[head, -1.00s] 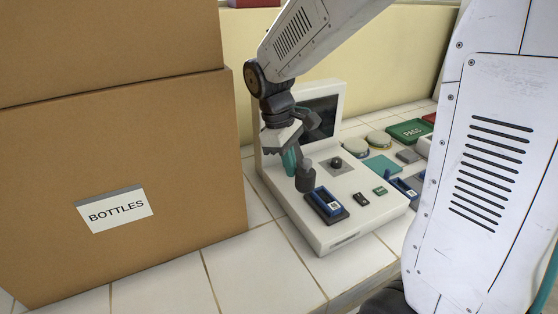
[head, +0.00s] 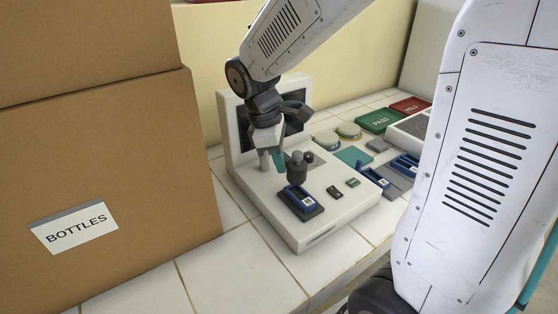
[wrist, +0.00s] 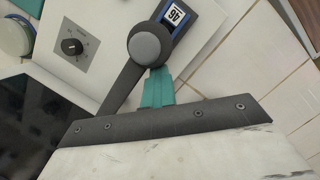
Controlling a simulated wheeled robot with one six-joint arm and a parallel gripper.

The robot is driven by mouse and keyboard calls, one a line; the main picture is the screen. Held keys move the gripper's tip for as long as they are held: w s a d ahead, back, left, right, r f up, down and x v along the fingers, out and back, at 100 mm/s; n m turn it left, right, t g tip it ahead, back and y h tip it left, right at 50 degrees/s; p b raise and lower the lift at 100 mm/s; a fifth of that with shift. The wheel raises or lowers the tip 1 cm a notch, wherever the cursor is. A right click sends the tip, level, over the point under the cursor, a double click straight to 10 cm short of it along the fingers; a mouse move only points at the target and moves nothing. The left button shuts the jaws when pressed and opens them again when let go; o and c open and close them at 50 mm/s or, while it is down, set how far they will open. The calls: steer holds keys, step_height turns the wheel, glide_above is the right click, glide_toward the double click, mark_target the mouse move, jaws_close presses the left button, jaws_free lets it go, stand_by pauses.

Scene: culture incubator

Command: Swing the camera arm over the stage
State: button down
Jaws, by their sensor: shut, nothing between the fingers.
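A white instrument (head: 345,208) with a dark screen stands on the tiled bench. Its dark grey camera arm ends in a round head (head: 297,172), which shows in the wrist view as a grey knob (wrist: 146,47). The stage holds a blue cassette (head: 299,200), labelled 46 in the wrist view (wrist: 178,16). The head overlaps the cassette's near end there; I cannot tell whether it is fully over the stage. My gripper (head: 280,161) is shut and empty, its teal fingertips (wrist: 157,88) close beside the camera arm. Contact is unclear.
Cardboard boxes labelled BOTTLES (head: 110,170) stand close on the left. To the right lie round dishes (head: 348,131), a teal mat (head: 354,156), another blue cassette (head: 374,177), a green PASS tray (head: 380,121) and a red tray (head: 411,105). Bench tiles in front are clear.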

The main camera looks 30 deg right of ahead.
steer(key=v, duration=1)
steer(key=shift+s+a, duration=0.1)
steer(key=shift+a, duration=0.05)
stand_by(0.4)
